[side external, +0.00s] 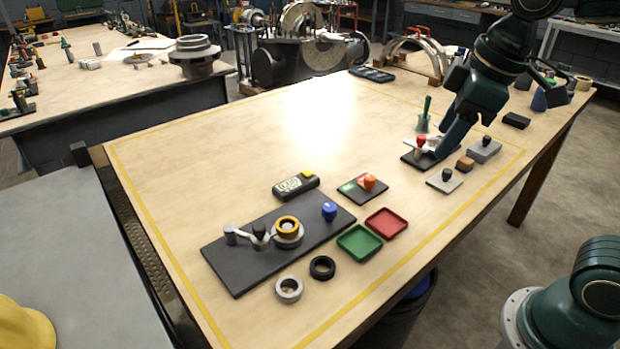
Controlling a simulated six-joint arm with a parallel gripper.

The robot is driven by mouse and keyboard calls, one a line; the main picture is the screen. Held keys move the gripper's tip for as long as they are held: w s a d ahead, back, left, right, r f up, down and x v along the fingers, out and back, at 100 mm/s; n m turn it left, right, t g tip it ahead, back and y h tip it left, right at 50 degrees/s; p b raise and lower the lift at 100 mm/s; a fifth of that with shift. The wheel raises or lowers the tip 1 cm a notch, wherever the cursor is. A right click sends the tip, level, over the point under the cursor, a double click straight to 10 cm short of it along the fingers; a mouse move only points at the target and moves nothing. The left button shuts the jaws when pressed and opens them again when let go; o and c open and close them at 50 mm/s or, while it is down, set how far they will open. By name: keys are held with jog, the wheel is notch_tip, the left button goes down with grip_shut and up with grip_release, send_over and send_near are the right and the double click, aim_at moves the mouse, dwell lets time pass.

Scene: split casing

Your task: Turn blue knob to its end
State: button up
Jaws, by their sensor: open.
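The blue knob (329,211) stands upright at the right end of a dark base plate (240,268) near the front middle of the table. My gripper (432,149) is far from it, at the right back. It is open and low beside a red-topped knob (421,140) on a small dark plate. The fingers partly hide that plate, and I cannot tell whether they touch the red knob.
The dark plate also carries a brass ring (287,226) and a grey lever (245,236). A meter (296,186), an orange knob (368,182), a green tray (359,242) and a red tray (386,223) stand around the blue knob. The table's back left is clear.

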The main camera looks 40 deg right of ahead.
jog(key=w+a+f+n+g, duration=0.1)
jog(key=w+a+n+g, duration=0.15)
jog(key=w+n, duration=0.4)
jog(key=n+g, duration=0.1)
jog(key=n, duration=0.3)
send_over(330, 206)
notch_tip(330, 206, down, 6)
jog(key=r, duration=0.1)
jog(key=shift+a+f, duration=0.1)
jog(key=shift+f, duration=0.15)
jog(key=shift+f, duration=0.15)
notch_tip(330, 206, down, 14)
jog(key=shift+r, duration=0.25)
jog(key=c, duration=1)
